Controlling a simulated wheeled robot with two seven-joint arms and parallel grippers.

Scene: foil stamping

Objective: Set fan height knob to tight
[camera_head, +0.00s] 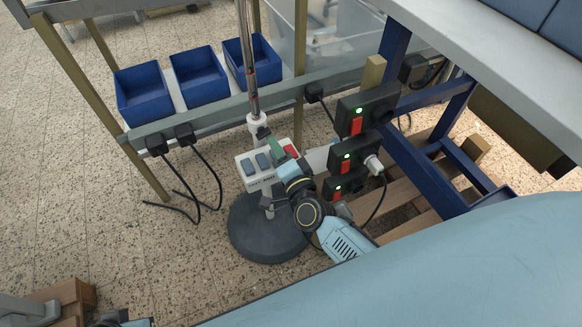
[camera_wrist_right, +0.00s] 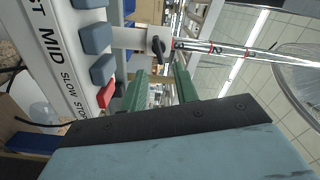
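The fan stand has a metal pole (camera_head: 247,60), a round dark base (camera_head: 250,235) and a white control box (camera_head: 248,178) with blue-grey buttons and one red button. The black fan height knob (camera_wrist_right: 158,46) sits on the white collar (camera_wrist_right: 128,38) around the pole. In the head view, the collar (camera_head: 257,121) shows just above the box, and the knob is hard to make out. My right gripper (camera_head: 272,142) is beside the box, below the collar. In the wrist view, its green fingers (camera_wrist_right: 161,76) are apart and empty, with the knob ahead of their tips.
Blue bins (camera_head: 142,95) stand on a metal rack at the back left. Black switch boxes (camera_head: 352,155) with red switches and cables are close to the right of my right gripper. A blue table frame (camera_head: 412,160) stands further right.

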